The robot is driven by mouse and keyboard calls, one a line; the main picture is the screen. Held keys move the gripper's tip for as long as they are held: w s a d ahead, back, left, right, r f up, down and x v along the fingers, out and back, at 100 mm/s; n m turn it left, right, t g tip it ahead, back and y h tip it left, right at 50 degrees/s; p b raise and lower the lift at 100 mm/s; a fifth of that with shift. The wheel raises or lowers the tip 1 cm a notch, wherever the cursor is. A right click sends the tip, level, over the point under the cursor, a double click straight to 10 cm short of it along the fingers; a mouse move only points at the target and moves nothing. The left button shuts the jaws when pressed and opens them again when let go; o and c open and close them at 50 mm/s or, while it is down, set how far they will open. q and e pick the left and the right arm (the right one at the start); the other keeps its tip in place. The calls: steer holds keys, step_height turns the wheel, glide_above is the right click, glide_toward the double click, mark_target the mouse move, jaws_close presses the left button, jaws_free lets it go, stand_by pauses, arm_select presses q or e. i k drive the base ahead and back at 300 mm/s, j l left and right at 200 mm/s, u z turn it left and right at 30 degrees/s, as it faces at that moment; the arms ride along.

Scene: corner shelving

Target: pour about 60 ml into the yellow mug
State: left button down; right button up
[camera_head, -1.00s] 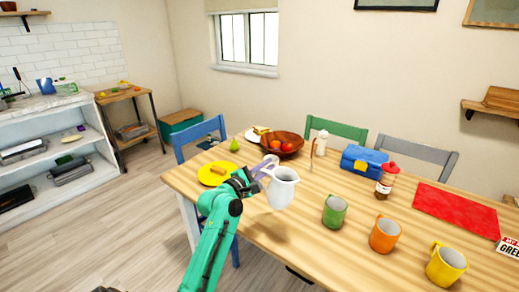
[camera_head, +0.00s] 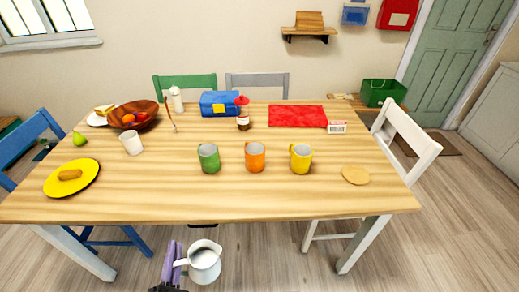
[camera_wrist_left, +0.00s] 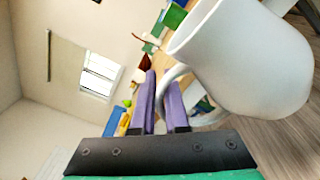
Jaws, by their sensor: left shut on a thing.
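The yellow mug (camera_head: 300,159) stands upright on the wooden table (camera_head: 120,208), the rightmost of a row of three. An orange mug (camera_head: 255,158) and a green mug (camera_head: 208,159) stand to its left. My left gripper (camera_head: 178,264) is shut on the handle of a white pitcher (camera_head: 206,264). The pitcher looks roughly upright in the head view, in front of the table's near edge and below the mugs in the picture. In the left wrist view the purple fingers (camera_wrist_left: 160,102) close on the handle of the pitcher (camera_wrist_left: 245,60). My right gripper is not in view.
A white cup (camera_head: 131,144), a fruit bowl (camera_head: 148,123) and a yellow plate (camera_head: 60,188) are at the table's left. A blue box (camera_head: 213,107), a red-topped jar (camera_head: 243,123) and a red mat (camera_head: 297,123) lie behind the mugs. The near middle of the table is clear.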

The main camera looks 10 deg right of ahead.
mark_target(301, 154)
steer(key=l+u, duration=0.35)
steer(key=l, duration=0.2)
steer(key=l+u, duration=0.3)
steer(key=l, duration=0.2)
steer(key=k+l+u, duration=0.2)
steer(key=l+u, duration=0.15)
steer(key=l, duration=0.15)
steer(key=k+l, duration=0.15)
steer(key=l, duration=0.3)
steer(key=k+l, duration=0.1)
steer(key=l, duration=0.3)
steer(key=k+l+u, duration=0.1)
steer(key=l, duration=0.35)
steer(key=k+l, duration=0.15)
steer(key=l, duration=0.25)
steer(key=k+l, duration=0.15)
steer(key=l, duration=0.3)
steer(key=k+l, duration=0.15)
steer(key=l, duration=0.25)
steer(key=k+l+u, duration=0.1)
steer(key=l, duration=0.35)
steer(key=k+l, duration=0.2)
steer(key=l, duration=0.2)
